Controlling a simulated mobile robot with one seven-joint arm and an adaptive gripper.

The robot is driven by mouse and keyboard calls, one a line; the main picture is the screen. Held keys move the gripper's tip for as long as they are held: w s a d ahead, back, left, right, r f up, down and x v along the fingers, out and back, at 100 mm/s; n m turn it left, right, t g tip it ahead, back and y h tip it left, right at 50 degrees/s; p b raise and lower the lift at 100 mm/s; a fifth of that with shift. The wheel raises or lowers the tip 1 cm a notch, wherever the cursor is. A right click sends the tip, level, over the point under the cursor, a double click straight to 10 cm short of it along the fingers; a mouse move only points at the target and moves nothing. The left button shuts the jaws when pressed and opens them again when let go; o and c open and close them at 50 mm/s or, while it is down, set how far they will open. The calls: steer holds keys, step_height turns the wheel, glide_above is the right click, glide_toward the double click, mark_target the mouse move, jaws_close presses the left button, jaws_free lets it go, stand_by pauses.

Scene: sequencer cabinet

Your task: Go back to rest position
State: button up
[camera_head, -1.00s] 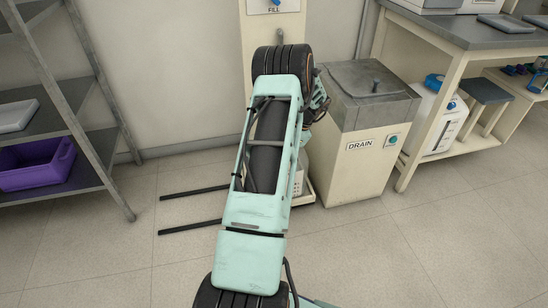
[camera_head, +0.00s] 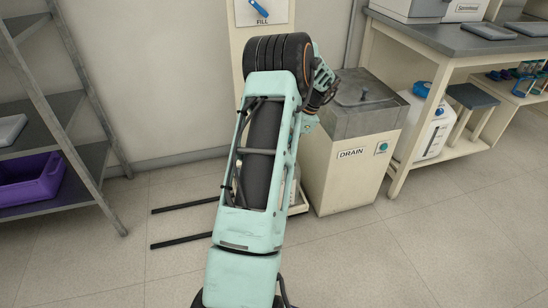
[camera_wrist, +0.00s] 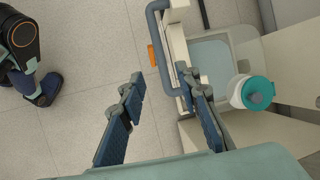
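My gripper (camera_wrist: 163,88) shows in the wrist view with its two blue-padded fingers spread apart. Nothing is between the fingers, only floor and a grey tubular handle (camera_wrist: 162,55) farther off. In the head view my arm rises in front of the wall panel labelled FILL (camera_head: 262,10), with its bent joint before that panel. The gripper's fingers cannot be made out in the head view.
A drain cabinet (camera_head: 345,165) stands just right of my arm. A white bottle with a teal cap (camera_wrist: 250,93) is right of the fingers in the wrist view. A shelf rack (camera_head: 70,110) with a purple bin (camera_head: 30,180) is at left, a bench (camera_head: 470,42) at right.

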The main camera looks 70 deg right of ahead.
steer(key=shift+s+r, duration=0.3)
steer(key=shift+r, duration=0.3)
